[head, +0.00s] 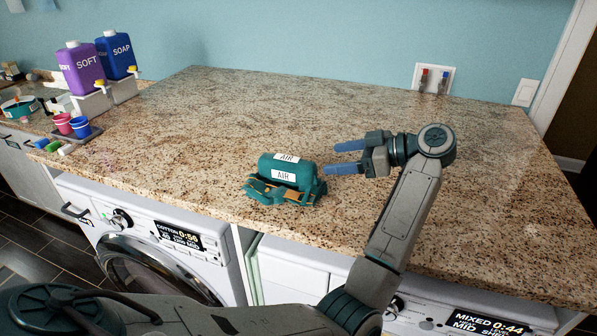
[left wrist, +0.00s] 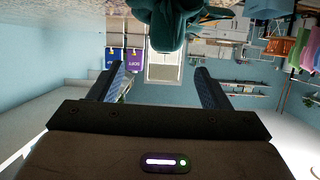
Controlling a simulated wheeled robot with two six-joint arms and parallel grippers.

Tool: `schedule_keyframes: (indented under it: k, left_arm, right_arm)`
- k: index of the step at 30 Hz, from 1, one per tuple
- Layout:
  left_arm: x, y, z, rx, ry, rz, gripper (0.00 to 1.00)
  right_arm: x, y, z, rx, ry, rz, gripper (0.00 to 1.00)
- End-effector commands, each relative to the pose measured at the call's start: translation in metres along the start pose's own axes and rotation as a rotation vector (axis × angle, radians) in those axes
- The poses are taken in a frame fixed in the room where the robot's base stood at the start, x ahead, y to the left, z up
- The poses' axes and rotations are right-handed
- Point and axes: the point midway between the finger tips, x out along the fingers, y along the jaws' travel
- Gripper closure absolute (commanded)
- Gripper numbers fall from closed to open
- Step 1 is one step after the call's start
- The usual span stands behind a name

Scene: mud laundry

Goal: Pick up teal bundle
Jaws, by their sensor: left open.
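The teal bundle (head: 287,180) lies on the granite counter near its front edge, in the middle of the head view. It is a rounded teal roll with white AIR labels, on crumpled teal folds with orange patches. My left gripper (head: 329,158) is just right of the bundle, open and empty, its blue fingers pointing left towards it. The left wrist view looks upside down and shows the bundle (left wrist: 166,26) at the top, beyond the open fingers (left wrist: 158,68) and not between them. My right gripper is not in view.
The granite counter (head: 220,115) is clear behind the bundle. Purple SOFT (head: 82,68) and blue SOAP (head: 117,55) containers stand at the left, with small pink and blue cups (head: 72,125) near them. A wall outlet with red and blue valves (head: 433,80) is behind. Washers stand below the counter.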

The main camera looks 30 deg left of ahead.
Motion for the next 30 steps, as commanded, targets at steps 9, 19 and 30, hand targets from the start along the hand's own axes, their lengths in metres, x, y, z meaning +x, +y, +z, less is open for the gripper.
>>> schedule_keyframes:
  k: [9,19,30]
  left_arm:
    - [0.044,0.0,-0.003,-0.001,0.003,-0.004,0.29]
    - [0.077,0.001,-0.008,0.0,0.004,-0.004,0.29]
    - [0.107,0.002,-0.004,-0.002,0.0,-0.001,0.29]
  right_arm:
    - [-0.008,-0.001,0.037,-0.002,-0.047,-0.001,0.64]
    - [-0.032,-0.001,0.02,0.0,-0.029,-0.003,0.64]
    - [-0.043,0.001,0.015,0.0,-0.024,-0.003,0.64]
